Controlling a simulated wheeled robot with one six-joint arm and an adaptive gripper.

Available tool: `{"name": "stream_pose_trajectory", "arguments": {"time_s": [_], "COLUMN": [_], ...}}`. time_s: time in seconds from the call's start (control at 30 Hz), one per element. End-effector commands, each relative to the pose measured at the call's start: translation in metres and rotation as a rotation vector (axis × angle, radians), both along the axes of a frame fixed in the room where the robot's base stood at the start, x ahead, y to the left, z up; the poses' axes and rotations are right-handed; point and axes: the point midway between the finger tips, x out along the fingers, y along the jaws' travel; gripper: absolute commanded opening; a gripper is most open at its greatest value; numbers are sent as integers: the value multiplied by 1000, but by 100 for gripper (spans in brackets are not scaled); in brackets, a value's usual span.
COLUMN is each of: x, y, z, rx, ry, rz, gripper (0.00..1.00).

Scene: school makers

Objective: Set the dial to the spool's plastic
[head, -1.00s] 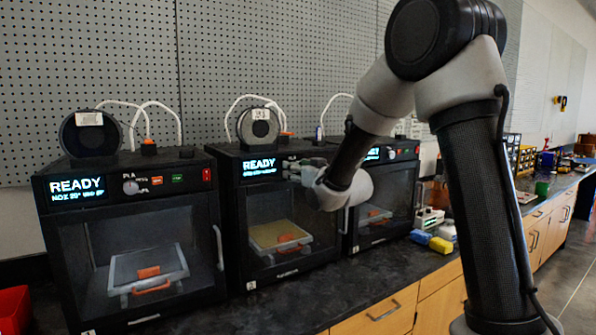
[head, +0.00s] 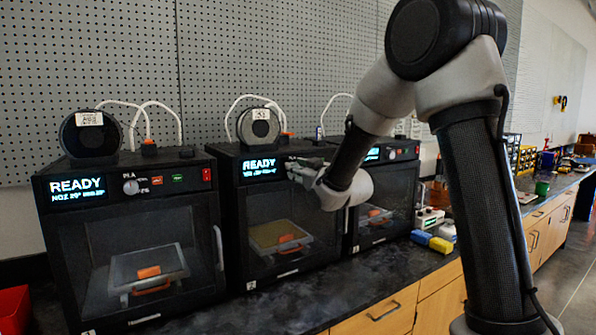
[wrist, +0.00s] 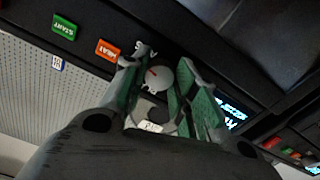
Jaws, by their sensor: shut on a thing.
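The middle printer (head: 284,262) shows READY on its display. On its panel, the round pale dial (wrist: 154,77) with a red pointer mark sits between the green-padded fingers of my gripper (wrist: 158,84) in the wrist view. My gripper is shut on this dial. In the head view my gripper (head: 303,172) reaches the panel right of the display and hides the dial. A dark-rimmed spool (head: 258,126) stands on top of the middle printer with a white label. The label's writing is too small to read. The dial's surrounding letters are partly hidden.
An orange HEAT button (wrist: 108,50) and a green START button (wrist: 64,27) lie close to the fingers. A left printer (head: 75,260) and a right printer (head: 385,212) flank the middle one. Blue and yellow blocks (head: 432,241) lie on the dark counter.

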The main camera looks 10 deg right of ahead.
Motion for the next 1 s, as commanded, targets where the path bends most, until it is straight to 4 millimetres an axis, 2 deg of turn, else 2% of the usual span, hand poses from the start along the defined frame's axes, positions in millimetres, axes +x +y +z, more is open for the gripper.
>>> {"name": "stream_pose_trajectory", "arguments": {"time_s": [0.17, 0.2, 0.3, 0.67, 0.77, 1.0], "x": [0, 0, 0, -3, -14, -64], "y": [0, 0, 0, -1, -5, -21], "z": [0, 0, 0, 0, 0, 0], "rx": [2, 2, 3, 4, 4, 4], "ry": [2, 2, 2, 2, 2, 2], "rz": [0, 0, 0, 0, -1, -1], "gripper": [5, 34, 51, 51, 51, 51]}}
